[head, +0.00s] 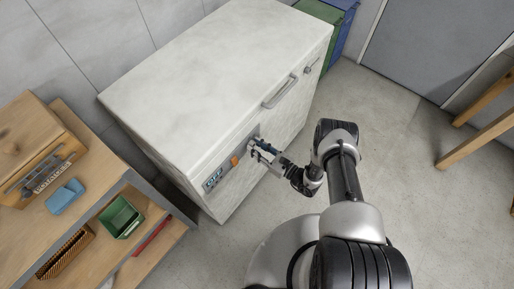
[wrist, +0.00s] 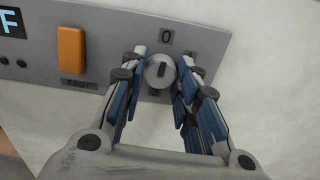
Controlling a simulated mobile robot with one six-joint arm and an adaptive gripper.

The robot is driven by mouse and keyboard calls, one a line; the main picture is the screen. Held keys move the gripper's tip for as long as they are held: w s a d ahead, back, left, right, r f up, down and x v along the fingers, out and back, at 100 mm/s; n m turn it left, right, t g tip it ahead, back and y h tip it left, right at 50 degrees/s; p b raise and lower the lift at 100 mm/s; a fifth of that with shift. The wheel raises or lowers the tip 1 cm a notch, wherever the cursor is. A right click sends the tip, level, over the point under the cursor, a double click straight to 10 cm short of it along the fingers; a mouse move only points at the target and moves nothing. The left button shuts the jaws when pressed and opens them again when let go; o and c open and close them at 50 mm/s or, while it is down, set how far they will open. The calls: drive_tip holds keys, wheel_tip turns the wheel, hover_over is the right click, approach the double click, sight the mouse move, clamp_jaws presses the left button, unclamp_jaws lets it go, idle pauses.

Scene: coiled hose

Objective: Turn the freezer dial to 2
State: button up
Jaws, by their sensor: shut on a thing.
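The freezer (head: 215,75) is a large off-white chest with a grey control panel (wrist: 98,22) on its front. In the wrist view the round grey dial (wrist: 159,72) sits on this panel, with a printed 0 above it. A small dark mark shows on the dial's face, but I cannot tell which number it points at. The other numbers are partly hidden by the fingers; I cannot read a 2. My gripper (wrist: 162,64) is shut on the dial, one blue-padded finger on each side. In the head view my gripper (head: 262,149) reaches the panel and hides most of the dial.
An orange switch (wrist: 71,50) and a lit display (head: 213,178) are left of the dial. The freezer lid handle (head: 280,92) is farther right. A wooden workbench (head: 85,215) with a toolbox (head: 40,170) and a green bin (head: 121,218) stands at left.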

drive_tip(key=m+b, duration=0.2)
drive_tip(key=shift+f+m, duration=0.15)
drive_tip(key=shift+m, duration=0.25)
drive_tip(key=m+b, duration=0.1)
drive_tip(key=m, duration=0.1)
drive_tip(key=shift+m, duration=0.4)
drive_tip(key=m+b, duration=0.1)
drive_tip(key=m, duration=1)
drive_tip(key=shift+r+m, duration=0.2)
drive_tip(key=shift+m, duration=0.1)
drive_tip(key=m, duration=0.6)
drive_tip(key=o, duration=1.1)
drive_tip(key=shift+c, duration=0.2)
